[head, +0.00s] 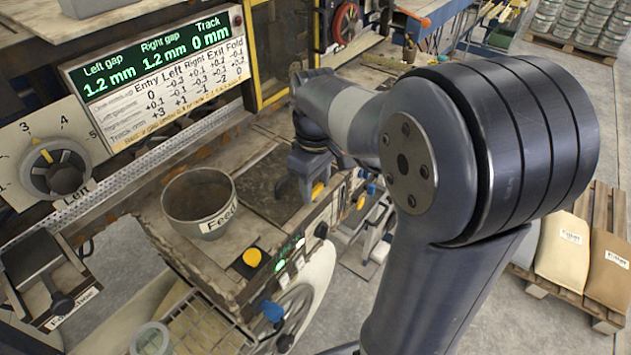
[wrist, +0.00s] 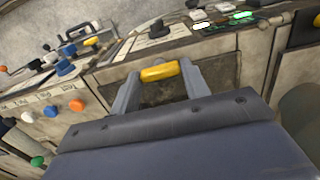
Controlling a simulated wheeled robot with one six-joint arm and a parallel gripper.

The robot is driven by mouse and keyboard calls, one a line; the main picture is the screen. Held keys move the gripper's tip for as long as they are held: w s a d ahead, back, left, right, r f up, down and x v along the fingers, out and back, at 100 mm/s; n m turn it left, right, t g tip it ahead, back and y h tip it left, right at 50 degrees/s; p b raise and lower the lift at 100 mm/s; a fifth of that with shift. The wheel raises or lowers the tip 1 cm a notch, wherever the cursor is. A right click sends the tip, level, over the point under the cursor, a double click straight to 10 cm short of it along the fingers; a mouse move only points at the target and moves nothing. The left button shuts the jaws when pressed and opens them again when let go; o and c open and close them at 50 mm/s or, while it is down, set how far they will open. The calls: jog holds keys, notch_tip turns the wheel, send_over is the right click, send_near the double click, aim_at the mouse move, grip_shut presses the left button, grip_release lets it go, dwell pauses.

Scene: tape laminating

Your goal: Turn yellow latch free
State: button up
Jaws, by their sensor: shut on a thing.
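The yellow latch (wrist: 160,71) is a short, rounded yellow bar. In the wrist view it lies crosswise between the two fingertips of my gripper (wrist: 159,76), which is shut on it. In the head view my gripper (head: 302,188) reaches down at the front edge of the machine bench, and a yellow piece (head: 317,190) shows at its fingertips. My arm covers part of the area behind it. The latch's mounting is hidden, so I cannot tell whether it is turned.
A round feed pot (head: 199,200) stands left of my gripper on the bench. A yellow button (head: 252,257) and a blue knob (head: 273,311) sit nearby. A readout board (head: 155,75) stands behind. Pallets with sacks (head: 565,245) are at the right.

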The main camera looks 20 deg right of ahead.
aim_at(315, 189)
dwell(0.4)
jog(key=o, duration=1)
notch_tip(315, 189, up, 11)
jog(key=shift+f+b, duration=0.1)
jog(key=shift+b, duration=0.25)
notch_tip(315, 189, down, 11)
jog(key=shift+r+p, duration=0.1)
jog(key=shift+p, duration=0.2)
dwell(0.3)
